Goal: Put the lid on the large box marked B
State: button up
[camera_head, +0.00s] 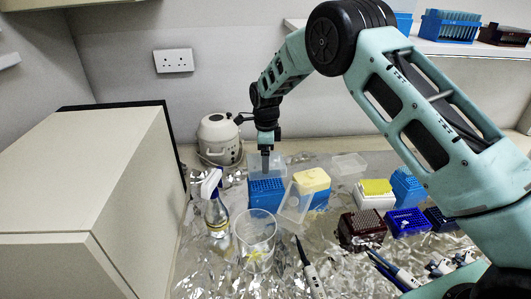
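My gripper (266,163) points down just above a blue tip box (266,193) in the middle of the bench. A clear lid (280,167) shows around the fingertips, above or behind this box; I cannot tell if the fingers hold it. The fingers look close together, but their state is too small to make out. A blue box with a yellow top (311,180) stands just to the right. A second clear lid (294,204) stands tilted in front of it. A third clear lid or tray (348,164) lies farther back. No letter B is readable on any box.
A spray bottle (216,208) and a clear beaker (256,242) stand in front left. Pipettes (309,268) lie in front. Smaller racks (361,229) crowd the right. A white flask-like container (219,140) stands behind. A large beige cabinet (85,200) bounds the left.

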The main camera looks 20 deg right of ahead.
jog(key=shift+f+b, duration=0.6)
jog(key=shift+f, duration=0.85)
jog(key=shift+f, duration=0.25)
jog(key=shift+f+b, duration=0.65)
jog(key=shift+f, duration=0.05)
jog(key=shift+f, duration=0.15)
jog(key=shift+f+b, duration=0.3)
jog(key=shift+f, duration=0.1)
jog(key=o, duration=0.7)
jog(key=shift+c, duration=0.2)
